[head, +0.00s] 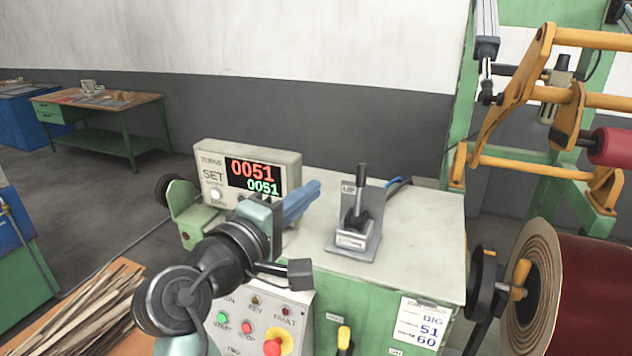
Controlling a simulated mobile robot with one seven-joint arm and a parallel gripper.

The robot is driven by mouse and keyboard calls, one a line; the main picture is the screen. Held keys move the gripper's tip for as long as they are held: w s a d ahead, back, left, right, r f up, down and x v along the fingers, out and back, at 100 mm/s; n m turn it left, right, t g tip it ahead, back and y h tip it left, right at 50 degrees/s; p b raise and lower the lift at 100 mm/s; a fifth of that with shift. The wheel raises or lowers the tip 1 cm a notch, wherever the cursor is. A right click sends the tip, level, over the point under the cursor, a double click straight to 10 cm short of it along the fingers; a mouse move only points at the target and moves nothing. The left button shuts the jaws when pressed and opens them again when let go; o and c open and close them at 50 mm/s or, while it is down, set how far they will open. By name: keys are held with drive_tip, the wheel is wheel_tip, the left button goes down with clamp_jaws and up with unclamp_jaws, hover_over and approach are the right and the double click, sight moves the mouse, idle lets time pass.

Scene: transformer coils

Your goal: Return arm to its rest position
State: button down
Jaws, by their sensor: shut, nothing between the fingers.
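My arm comes up from the bottom of the head view, with its black wrist joints in front of the machine's control side. My gripper (314,188) points up and to the right, with its blue fingers together and nothing between them. It is in front of the grey counter box (213,163), whose lower right corner it partly hides. Red digits on the box read 0051 and green digits below also read 0051. A lever (361,196) on a grey base marked UP stands upright on the machine top, right of my gripper and apart from it.
The green machine's pale top (425,235) is clear right of the lever. A button panel (262,318) with a red emergency button is below my wrist. A large coil (590,290) and yellow-armed frame (515,95) stand at right. Wood strips (85,312) lie at lower left.

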drive_tip(key=s+d+r+m+t+y, duration=0.1)
drive_tip(key=s+r+m+t+y, duration=0.1)
drive_tip(key=s+r+m+t, duration=0.2)
drive_tip(key=s+d+r+m+t+y+b, duration=0.1)
drive_tip(key=s+d+r+m+t+y, duration=0.1)
drive_tip(key=s+r, duration=0.7)
drive_tip(key=s+d+r+m+t+y, duration=0.1)
drive_tip(key=s+r+m+t+y, duration=0.3)
drive_tip(key=r, duration=0.8)
drive_tip(key=shift+s+d+r+m+t, duration=0.15)
drive_tip(key=shift+s+d+m+t, duration=0.25)
drive_tip(key=shift+s+m+t, duration=0.6)
drive_tip(key=shift+s+b, duration=0.1)
drive_tip(key=shift+b, duration=0.2)
